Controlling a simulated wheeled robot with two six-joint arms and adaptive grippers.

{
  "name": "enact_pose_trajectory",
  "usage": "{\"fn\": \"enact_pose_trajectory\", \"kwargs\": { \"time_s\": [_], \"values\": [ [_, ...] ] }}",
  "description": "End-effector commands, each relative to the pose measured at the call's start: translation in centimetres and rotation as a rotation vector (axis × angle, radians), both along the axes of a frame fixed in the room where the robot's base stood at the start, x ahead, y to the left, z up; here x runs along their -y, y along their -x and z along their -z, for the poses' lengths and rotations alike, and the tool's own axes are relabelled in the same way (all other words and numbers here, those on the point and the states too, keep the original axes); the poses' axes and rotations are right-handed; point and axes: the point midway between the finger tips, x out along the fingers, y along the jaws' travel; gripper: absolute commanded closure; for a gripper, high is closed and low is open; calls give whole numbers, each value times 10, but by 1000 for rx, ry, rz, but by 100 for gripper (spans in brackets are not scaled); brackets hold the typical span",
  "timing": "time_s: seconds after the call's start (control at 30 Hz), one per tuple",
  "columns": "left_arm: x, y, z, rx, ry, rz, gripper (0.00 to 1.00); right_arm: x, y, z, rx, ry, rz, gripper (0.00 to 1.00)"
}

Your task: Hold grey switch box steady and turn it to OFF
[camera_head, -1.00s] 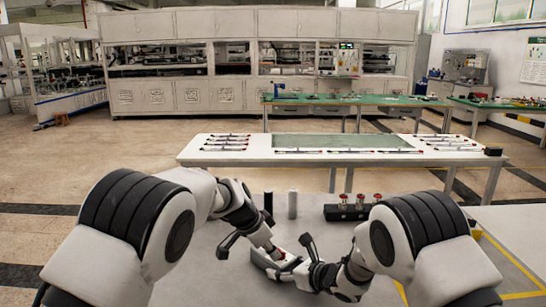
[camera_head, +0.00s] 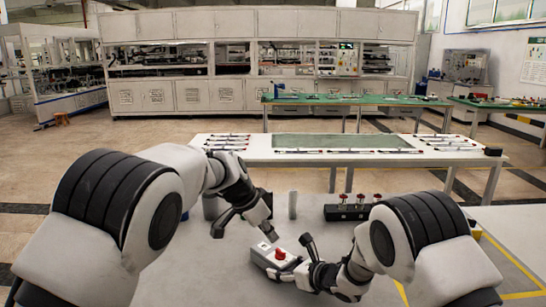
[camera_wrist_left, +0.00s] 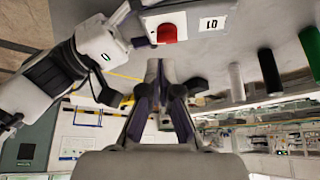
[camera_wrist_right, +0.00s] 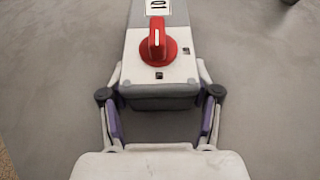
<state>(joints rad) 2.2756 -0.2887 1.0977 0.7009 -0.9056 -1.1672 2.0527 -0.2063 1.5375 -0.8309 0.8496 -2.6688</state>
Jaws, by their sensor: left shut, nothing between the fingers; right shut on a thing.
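The grey switch box (camera_head: 262,256) lies on the grey worktop, with a red rotary knob (camera_head: 280,253) and a white label on top. In the right wrist view, the knob's handle (camera_wrist_right: 157,40) lies along the box's length, and the label (camera_wrist_right: 158,6) is beyond it. My right gripper (camera_wrist_right: 160,88) is shut on the near end of the box, one finger at each side. My left gripper (camera_head: 268,236) is shut and empty, above and behind the box, apart from it. In the left wrist view, its closed fingertips (camera_wrist_left: 160,66) are clear of the red knob (camera_wrist_left: 167,33).
A pale cylinder (camera_head: 292,205) and dark cylinders stand behind the box, partly hidden by my left arm. A black block with several red-topped pieces (camera_head: 346,212) stands at the back right. A white table (camera_head: 230,158) stands beyond. Worktop around the box is clear.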

Motion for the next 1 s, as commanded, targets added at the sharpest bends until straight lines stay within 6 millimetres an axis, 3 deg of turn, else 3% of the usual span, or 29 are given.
{"fn": "enact_pose_trajectory", "kwargs": {
  "time_s": [0.13, 0.23, 0.7, 1.0],
  "values": [
    [-13, -17, -8, 2, 3, -1, 100, 0, 0, 0, -1, -1, 0, 84],
    [-15, -19, -6, 0, 0, -2, 100, 0, 0, 0, -1, -1, 0, 84],
    [-14, -18, 54, -2, 0, -1, 100, 0, 0, 0, 0, 0, 0, 84],
    [-14, -18, 61, 0, 0, -1, 100, 0, 0, 0, 0, 0, 0, 84]
  ]
}}
